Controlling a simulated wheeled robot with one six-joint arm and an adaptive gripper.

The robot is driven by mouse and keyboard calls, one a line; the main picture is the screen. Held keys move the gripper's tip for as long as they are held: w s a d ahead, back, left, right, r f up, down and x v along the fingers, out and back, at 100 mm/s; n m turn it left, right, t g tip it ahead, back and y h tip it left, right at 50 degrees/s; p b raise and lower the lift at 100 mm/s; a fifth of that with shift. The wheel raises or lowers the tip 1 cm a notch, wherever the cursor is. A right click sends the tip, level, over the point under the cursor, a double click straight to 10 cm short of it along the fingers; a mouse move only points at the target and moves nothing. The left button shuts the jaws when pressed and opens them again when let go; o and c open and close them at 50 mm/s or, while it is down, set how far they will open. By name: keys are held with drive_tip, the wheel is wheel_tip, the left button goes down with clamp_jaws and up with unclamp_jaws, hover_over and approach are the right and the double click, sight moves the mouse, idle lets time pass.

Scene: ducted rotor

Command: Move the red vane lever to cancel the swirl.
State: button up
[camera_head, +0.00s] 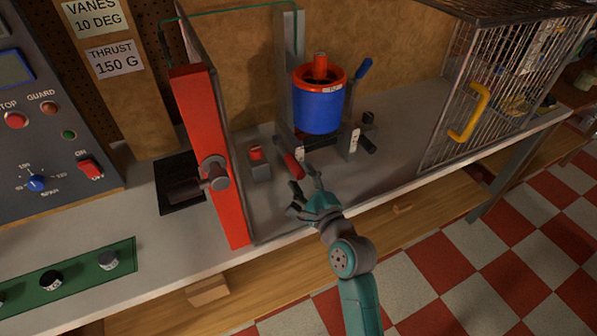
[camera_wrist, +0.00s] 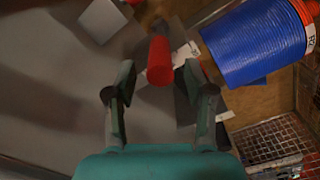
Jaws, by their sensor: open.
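The red vane lever (camera_head: 293,166) shows as a short red handle at the foot of the ducted rotor's stand. In the wrist view the red lever (camera_wrist: 159,60) lies between and just beyond my fingertips, near the middle. My gripper (camera_head: 304,184) is open, just in front of the lever; its two fingers in the wrist view (camera_wrist: 158,88) are apart with a gap between them. I cannot tell whether a finger touches the lever. The blue duct (camera_head: 318,112) with a red rim stands above and behind it, and shows at upper right in the wrist view (camera_wrist: 255,45).
A red-edged upright panel (camera_head: 210,150) with a grey knob stands to the left of my gripper. A small grey block with a red top (camera_head: 258,163) sits near the lever. A wire cage (camera_head: 500,100) with a yellow handle stands at right. The bench front between is clear.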

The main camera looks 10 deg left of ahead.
sight(289, 157)
drive_tip(key=shift+x, duration=1.2)
